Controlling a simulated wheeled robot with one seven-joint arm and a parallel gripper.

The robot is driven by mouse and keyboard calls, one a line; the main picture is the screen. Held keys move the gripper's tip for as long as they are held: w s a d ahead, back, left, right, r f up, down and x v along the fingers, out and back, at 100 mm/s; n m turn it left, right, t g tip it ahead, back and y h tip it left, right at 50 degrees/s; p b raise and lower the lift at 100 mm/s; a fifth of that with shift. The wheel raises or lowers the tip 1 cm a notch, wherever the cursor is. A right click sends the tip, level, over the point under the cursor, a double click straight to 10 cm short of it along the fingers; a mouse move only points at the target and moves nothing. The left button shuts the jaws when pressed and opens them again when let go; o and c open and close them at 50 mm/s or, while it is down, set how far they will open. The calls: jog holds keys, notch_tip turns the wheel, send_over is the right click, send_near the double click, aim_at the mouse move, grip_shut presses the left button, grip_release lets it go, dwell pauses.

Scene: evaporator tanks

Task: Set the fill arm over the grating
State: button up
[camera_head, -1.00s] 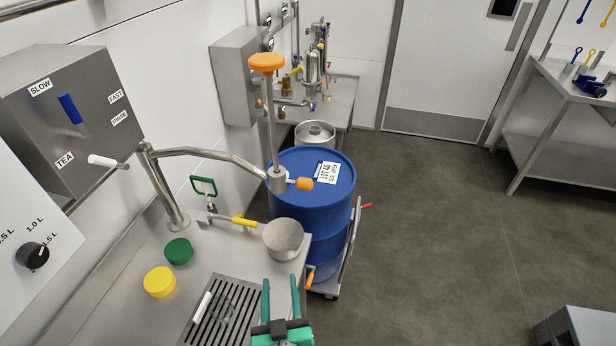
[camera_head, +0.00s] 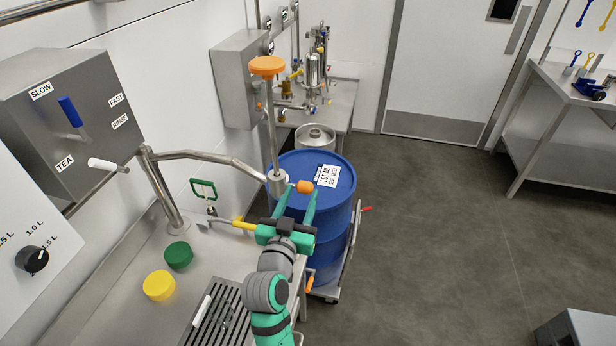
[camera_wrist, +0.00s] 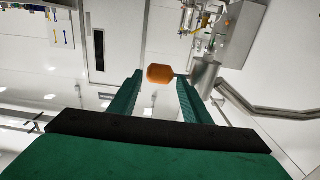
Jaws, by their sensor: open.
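The fill arm (camera_head: 208,154) is a bent silver pipe running from a post on the counter to a metal head over the blue drum. The head carries a tall rod with an orange cap (camera_head: 267,66) and a side stub with an orange knob (camera_head: 304,187). My gripper (camera_head: 302,192) is open, its green fingertips one on each side of the orange knob. The wrist view shows the knob (camera_wrist: 160,74) framed between the open fingertips; contact cannot be told. The slotted grating (camera_head: 212,320) lies on the counter at the bottom, partly hidden by my arm.
The blue drum (camera_head: 336,215) stands on a trolley past the counter's edge. A yellow cap (camera_head: 159,285), a green cap (camera_head: 178,255) and a yellow-handled valve (camera_head: 238,224) are on the counter. A control box (camera_head: 70,110) hangs above left.

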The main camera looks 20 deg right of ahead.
jog(key=x, duration=0.8)
jog(key=shift+d, duration=0.1)
jog(key=shift+c, duration=0.6)
grip_shut()
jog(key=shift+s, duration=0.1)
